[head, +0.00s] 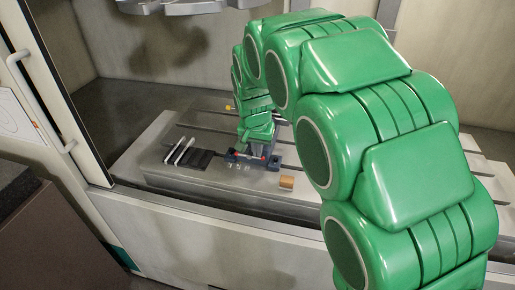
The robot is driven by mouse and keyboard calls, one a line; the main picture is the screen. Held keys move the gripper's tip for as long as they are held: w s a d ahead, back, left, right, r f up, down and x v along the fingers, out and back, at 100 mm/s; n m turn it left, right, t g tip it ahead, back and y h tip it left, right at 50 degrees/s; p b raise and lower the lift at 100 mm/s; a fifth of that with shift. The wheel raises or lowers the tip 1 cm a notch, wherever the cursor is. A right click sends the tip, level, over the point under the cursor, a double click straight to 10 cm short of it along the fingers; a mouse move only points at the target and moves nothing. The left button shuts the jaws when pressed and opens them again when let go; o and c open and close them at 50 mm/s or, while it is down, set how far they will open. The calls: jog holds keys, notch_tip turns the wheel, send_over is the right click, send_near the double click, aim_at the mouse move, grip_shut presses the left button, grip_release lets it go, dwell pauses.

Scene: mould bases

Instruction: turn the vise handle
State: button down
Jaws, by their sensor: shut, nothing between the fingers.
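A dark blue vise (273,163) sits on the grey machine table, partly hidden behind my arm's end. Its handle (248,156) appears as a thin pale bar with red ends, lying roughly level across the front of the vise. My green arm reaches in from the right and bends down over the vise. My gripper (262,150) is at its end, small and dark, pointing down just above or at the handle. It is shut with nothing held. I cannot tell whether it touches the handle.
The slotted machine table (200,183) lies inside an enclosure. Left of the vise is a black block (200,159) with pale upright plates (179,152). A small orange-brown block (287,182) lies right of the vise. The door frame (62,95) stands at left, a machine head (185,5) above.

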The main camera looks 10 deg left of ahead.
jog(key=shift+d+f+y, duration=0.2)
jog(key=shift+d+y, duration=0.1)
jog(key=shift+y, duration=0.6)
jog(key=shift+s+d+f+y, duration=0.1)
jog(key=shift+d+f+y, duration=0.25)
jog(key=shift+y, duration=0.65)
jog(key=shift+d+f+m+y, duration=0.1)
jog(key=shift+f+m+y, duration=0.2)
jog(key=shift+y, duration=0.6)
jog(key=shift+f+y, duration=0.1)
jog(key=shift+y, duration=0.2)
jog(key=shift+d+f, duration=0.15)
jog(key=shift+f, duration=0.1)
jog(key=shift+d+f, duration=0.15)
jog(key=shift+f, duration=0.7)
jog(key=shift+a+f, duration=0.25)
jog(key=shift+f, duration=0.6)
jog(key=shift+f, duration=0.1)
